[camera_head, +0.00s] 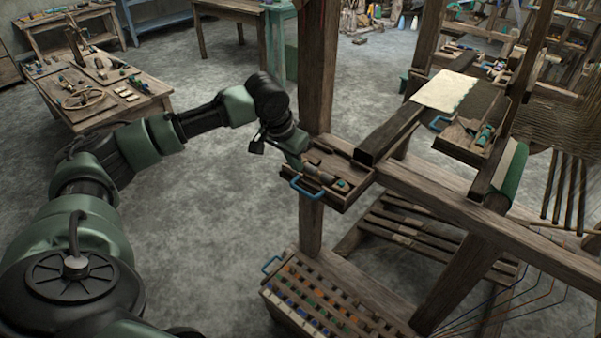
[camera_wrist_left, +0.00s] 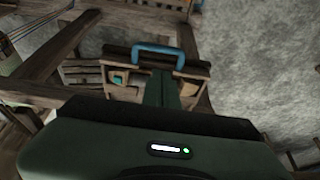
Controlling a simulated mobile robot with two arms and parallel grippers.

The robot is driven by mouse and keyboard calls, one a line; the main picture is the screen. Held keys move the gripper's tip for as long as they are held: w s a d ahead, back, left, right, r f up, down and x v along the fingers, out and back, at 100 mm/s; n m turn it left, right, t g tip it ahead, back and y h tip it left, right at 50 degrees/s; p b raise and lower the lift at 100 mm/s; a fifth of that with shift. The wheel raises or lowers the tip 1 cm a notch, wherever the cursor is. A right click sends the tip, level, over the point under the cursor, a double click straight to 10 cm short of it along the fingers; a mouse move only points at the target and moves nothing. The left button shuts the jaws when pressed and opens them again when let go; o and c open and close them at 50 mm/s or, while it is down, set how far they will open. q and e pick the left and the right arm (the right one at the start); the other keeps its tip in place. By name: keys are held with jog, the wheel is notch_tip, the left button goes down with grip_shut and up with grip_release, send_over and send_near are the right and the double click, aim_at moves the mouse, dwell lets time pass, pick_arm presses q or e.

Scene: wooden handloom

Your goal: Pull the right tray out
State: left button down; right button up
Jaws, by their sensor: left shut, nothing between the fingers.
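A small wooden tray (camera_head: 335,200) with a blue handle (camera_head: 307,188) stands beside the loom's front post. It holds small tools and parts. My right gripper is not in view.
A low slotted crate (camera_head: 310,312) with coloured pieces sits below the near tray. The loom's thick post (camera_head: 318,70) and beam (camera_head: 480,218) stand close to my left arm. A workbench (camera_head: 100,90) is at the left. The floor between is clear.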

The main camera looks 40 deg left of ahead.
pick_arm(q)
jog(key=p+x, duration=0.1)
jog(key=x, duration=0.8)
jog(key=shift+w+f, duration=0.1)
jog(key=shift+f, duration=0.1)
